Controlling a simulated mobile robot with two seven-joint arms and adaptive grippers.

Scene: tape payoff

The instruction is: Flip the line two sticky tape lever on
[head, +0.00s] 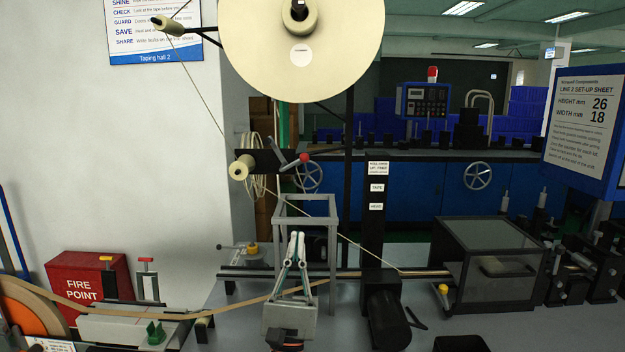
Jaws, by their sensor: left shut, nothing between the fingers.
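A lever with a red ball knob (303,158) shows at centre, on a black bracket (262,160) under the large cream tape reel (300,60). Its arm slants, with the knob at the right end. A black post (374,240) to its right carries white labels, one reading TAPE. I cannot tell for certain which lever is the line two sticky tape lever. My left gripper (297,235) points up at lower centre, in front of a grey open frame (305,203). Its fingers are shut and empty, below the red knob and apart from it. My right gripper is not in view.
A brown strip (200,315) crosses at lower left. A black motor (388,320) stands right of my gripper. A blue set-up sheet board (590,130) is at right.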

